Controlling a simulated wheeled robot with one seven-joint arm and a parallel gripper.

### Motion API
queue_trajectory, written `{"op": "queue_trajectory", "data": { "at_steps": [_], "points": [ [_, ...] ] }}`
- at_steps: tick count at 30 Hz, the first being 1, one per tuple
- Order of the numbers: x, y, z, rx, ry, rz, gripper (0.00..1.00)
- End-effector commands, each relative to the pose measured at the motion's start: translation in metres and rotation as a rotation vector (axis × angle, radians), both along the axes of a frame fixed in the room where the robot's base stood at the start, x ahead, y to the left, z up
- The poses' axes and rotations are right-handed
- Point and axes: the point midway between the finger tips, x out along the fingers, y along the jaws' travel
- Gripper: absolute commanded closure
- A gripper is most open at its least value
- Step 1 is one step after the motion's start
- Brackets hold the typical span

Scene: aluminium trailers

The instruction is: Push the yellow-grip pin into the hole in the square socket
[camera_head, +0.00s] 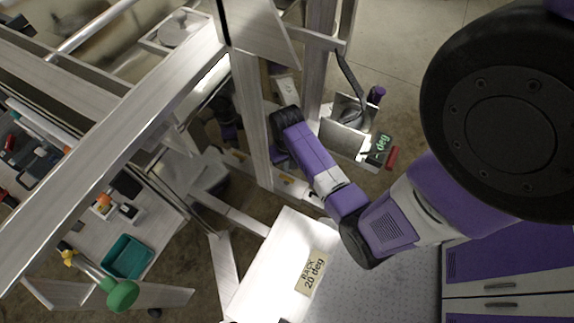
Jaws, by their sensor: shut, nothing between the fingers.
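My arm reaches from the right to the upright aluminium post (252,120) at the centre. Its wrist (285,122) is beside this post, and the end of the arm goes out of sight behind it. I cannot make out my gripper's fingers. I cannot make out the yellow-grip pin for certain. A small yellow part (68,257) shows at the lower left, but I cannot tell what it is. I cannot pick out the square socket or its hole; they may be hidden by the frame or my arm.
A long aluminium rail (120,150) crosses the left side. A lit white box labelled "RACK 20 deg" (275,262) stands at bottom centre. A teal tray (127,257) and a green knob (121,294) are at lower left.

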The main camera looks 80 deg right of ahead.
Motion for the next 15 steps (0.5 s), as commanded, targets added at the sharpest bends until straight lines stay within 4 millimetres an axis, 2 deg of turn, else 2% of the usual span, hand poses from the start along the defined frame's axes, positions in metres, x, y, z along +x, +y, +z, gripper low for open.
{"op": "queue_trajectory", "data": {
  "at_steps": [5, 15],
  "points": [
    [0.0, 0.0, -0.01, 0.0, 0.0, 0.008, 1.0],
    [0.0, 0.0, -0.046, 0.0, 0.0, 0.006, 1.0]
  ]
}}
